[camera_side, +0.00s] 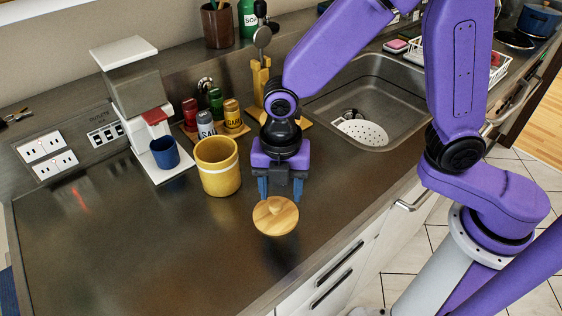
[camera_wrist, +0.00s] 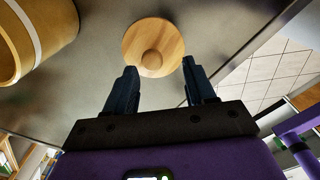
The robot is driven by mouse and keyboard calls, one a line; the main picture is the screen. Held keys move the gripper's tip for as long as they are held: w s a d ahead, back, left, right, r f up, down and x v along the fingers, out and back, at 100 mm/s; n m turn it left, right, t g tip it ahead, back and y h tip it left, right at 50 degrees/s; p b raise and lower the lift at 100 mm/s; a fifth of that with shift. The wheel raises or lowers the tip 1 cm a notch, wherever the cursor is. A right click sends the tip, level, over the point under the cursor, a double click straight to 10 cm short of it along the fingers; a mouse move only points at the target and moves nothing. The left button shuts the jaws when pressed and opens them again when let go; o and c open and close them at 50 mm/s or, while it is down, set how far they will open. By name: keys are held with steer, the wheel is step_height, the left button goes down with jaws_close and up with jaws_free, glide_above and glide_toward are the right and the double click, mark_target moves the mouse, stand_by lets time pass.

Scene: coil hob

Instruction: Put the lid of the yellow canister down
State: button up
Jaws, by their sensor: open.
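The yellow canister (camera_side: 218,168), with a pale band below its rim, stands open on the dark counter. It also shows at the upper left of the wrist view (camera_wrist: 52,30). Its round wooden lid (camera_side: 275,222) is right of and in front of the canister, knob up. It appears to lie flat on the counter, though its underside is hidden. My gripper (camera_side: 281,196) points down just above the lid, its blue fingers open and empty. In the wrist view the lid (camera_wrist: 153,38) shows beyond the open fingertips (camera_wrist: 160,65), its knob roughly between them.
A coffee machine (camera_side: 133,85) with a blue mug (camera_side: 165,152) stands left of the canister. Several spice jars (camera_side: 207,125) stand behind it. The sink (camera_side: 375,95) is at the right. The counter's front left (camera_side: 120,250) is clear.

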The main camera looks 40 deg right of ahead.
step_height(320, 180, up, 8)
steer(key=shift+f, duration=0.2)
steer(key=shift+d, duration=0.15)
steer(key=s+d+m, duration=1.4)
steer(key=s+d, duration=0.1)
steer(key=d, duration=0.4)
steer(key=shift+s+d+f, duration=0.2)
steer(key=shift+s+f, duration=0.05)
steer(key=shift+s, duration=0.15)
